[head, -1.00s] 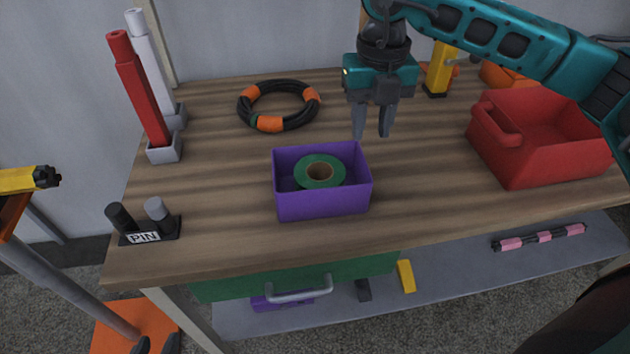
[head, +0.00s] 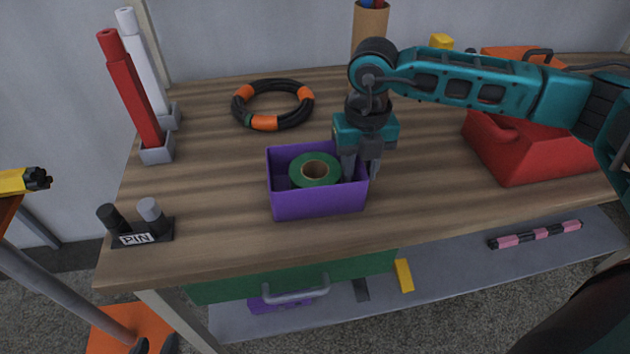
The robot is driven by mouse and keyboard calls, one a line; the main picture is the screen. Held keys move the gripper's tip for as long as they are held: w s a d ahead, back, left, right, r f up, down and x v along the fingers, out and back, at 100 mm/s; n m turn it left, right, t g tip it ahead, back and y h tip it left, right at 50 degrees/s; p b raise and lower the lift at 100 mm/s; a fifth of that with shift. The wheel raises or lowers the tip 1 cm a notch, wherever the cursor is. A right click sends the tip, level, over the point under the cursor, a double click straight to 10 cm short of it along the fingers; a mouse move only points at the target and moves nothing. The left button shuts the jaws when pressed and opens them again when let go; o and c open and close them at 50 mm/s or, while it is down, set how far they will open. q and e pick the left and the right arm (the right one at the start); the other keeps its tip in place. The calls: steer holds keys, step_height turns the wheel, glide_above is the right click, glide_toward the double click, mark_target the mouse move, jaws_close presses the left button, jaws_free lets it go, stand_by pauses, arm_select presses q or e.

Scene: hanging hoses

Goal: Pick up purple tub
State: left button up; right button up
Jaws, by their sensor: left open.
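The purple tub (head: 318,202) sits upright on the wooden workbench near its front, with a green tape roll (head: 315,170) inside. My right gripper (head: 361,176), on the teal arm from the right, points down at the tub's right wall. Its fingers are apart, one at the inner side of that wall and the other outside it. I cannot tell whether either finger touches the wall. My left gripper is not in view.
A black-and-orange hose ring (head: 273,104) lies behind the tub. A red bin (head: 545,150) stands right, partly behind my arm. Red (head: 128,92) and white (head: 146,65) rods stand left. A PIN holder (head: 142,232) sits front left. Bare wood surrounds the tub's left and front.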

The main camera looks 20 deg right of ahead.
jaws_close()
steer(key=shift+r, duration=0.15)
stand_by(0.4)
